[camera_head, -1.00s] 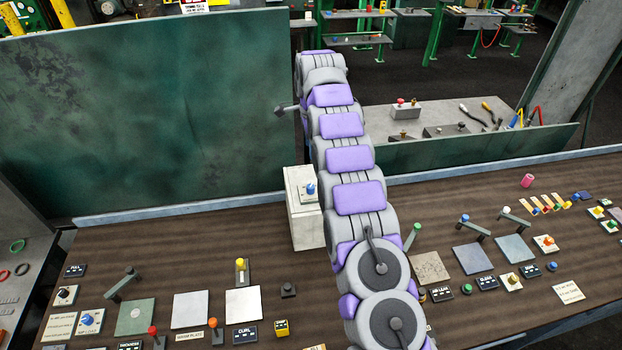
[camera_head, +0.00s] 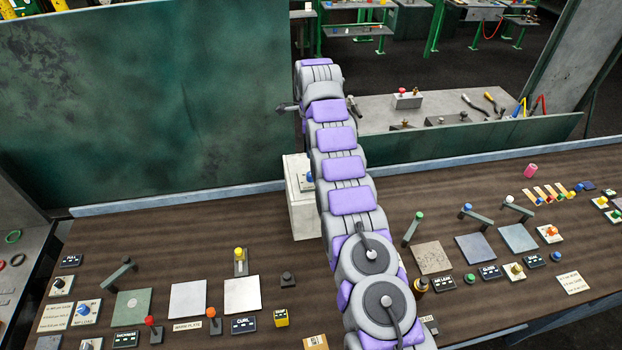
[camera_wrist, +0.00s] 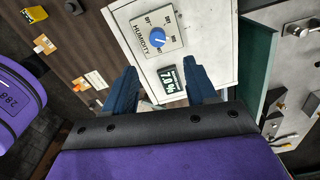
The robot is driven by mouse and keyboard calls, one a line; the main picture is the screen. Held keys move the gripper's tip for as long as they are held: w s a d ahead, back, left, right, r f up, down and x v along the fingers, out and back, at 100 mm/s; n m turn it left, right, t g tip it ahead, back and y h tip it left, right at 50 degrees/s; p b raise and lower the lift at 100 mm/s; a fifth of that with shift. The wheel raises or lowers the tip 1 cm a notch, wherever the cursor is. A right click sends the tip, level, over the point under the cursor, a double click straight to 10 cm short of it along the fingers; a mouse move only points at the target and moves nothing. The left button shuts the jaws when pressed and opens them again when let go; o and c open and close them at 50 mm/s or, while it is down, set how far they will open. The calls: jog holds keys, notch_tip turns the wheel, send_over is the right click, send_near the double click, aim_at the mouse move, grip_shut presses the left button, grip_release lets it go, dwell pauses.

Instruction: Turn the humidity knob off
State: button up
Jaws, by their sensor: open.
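The humidity knob is a blue dial (camera_wrist: 158,40) on a light plate marked HUMIDITY, on the face of a pale box (camera_wrist: 205,30), in the wrist view. A small dark display (camera_wrist: 168,80) sits beside the dial on the same face. My gripper (camera_wrist: 159,78) is open, with its two dark blue fingers apart and nothing between them but the view of the box face. The dial lies beyond the fingertips, apart from them as far as I can tell. In the head view the pale box (camera_head: 302,205) stands at the back of the bench, partly hidden by my arm.
The brown bench (camera_head: 200,255) carries several levers, knobs and plates on both sides of my arm. A green panel (camera_head: 150,110) stands behind the box at left. A low grey shelf (camera_head: 440,110) with tools is at the back right.

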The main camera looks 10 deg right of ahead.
jog(key=b, duration=0.3)
send_over(311, 173)
notch_tip(311, 173, down, 4)
jog(key=shift+s+d+f, duration=0.1)
jog(key=shift+f+p, duration=0.1)
jog(key=shift+p, duration=0.35)
jog(key=shift+f, duration=3.85)
jog(key=shift+c, duration=0.2)
jog(key=c, duration=1)
